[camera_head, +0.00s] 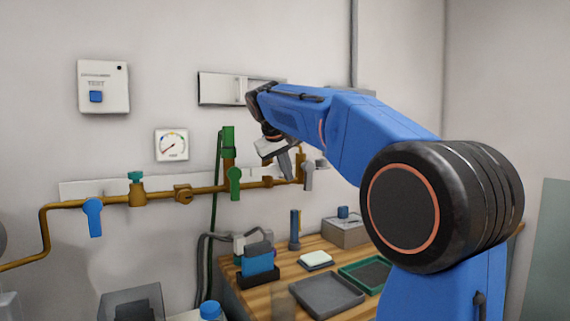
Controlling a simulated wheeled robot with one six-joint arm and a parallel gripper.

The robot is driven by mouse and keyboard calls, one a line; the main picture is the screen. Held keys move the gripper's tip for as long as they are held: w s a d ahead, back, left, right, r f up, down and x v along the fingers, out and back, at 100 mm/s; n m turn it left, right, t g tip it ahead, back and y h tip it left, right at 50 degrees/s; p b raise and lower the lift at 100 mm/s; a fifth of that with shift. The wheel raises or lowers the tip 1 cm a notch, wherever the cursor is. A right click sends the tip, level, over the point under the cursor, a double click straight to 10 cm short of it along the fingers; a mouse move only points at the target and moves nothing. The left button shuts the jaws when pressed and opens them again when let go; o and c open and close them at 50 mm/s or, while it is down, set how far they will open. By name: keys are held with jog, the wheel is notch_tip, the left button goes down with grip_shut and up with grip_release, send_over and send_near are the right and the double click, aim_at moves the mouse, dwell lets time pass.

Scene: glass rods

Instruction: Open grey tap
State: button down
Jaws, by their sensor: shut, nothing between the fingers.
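The grey tap (308,176) sits at the right end of the brass pipe (208,189) on the wall, with its handle hanging down. My gripper (288,176) is just to the left of the grey tap, with its fingers shut and empty, pointing down. I cannot tell whether the fingers touch the handle. My blue arm reaches in from the right and covers part of the wall behind it. The top of the tap is partly hidden near my wrist.
A green-handled tap (235,183) and a blue-handled tap (94,216) are on the same pipe to the left. A gauge (172,145) and a test switch box (103,87) are on the wall. A wooden bench (237,296) below holds trays (326,296) and a grey box (345,232).

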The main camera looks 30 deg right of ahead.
aim_at(308, 179)
jog(key=shift+w+d+f, duration=0.2)
jog(key=shift+d+f, duration=0.2)
jog(key=shift+d, duration=0.45)
jog(key=shift+w+d+f, duration=0.15)
jog(key=shift+d+f, duration=0.2)
jog(key=shift+d, duration=0.5)
jog(key=shift+w+d+f, duration=0.2)
jog(key=shift+d+f, duration=0.2)
jog(key=shift+d, duration=0.45)
jog(key=shift+d+f, duration=0.15)
jog(key=shift+d, duration=0.3)
jog(key=shift+d, duration=0.1)
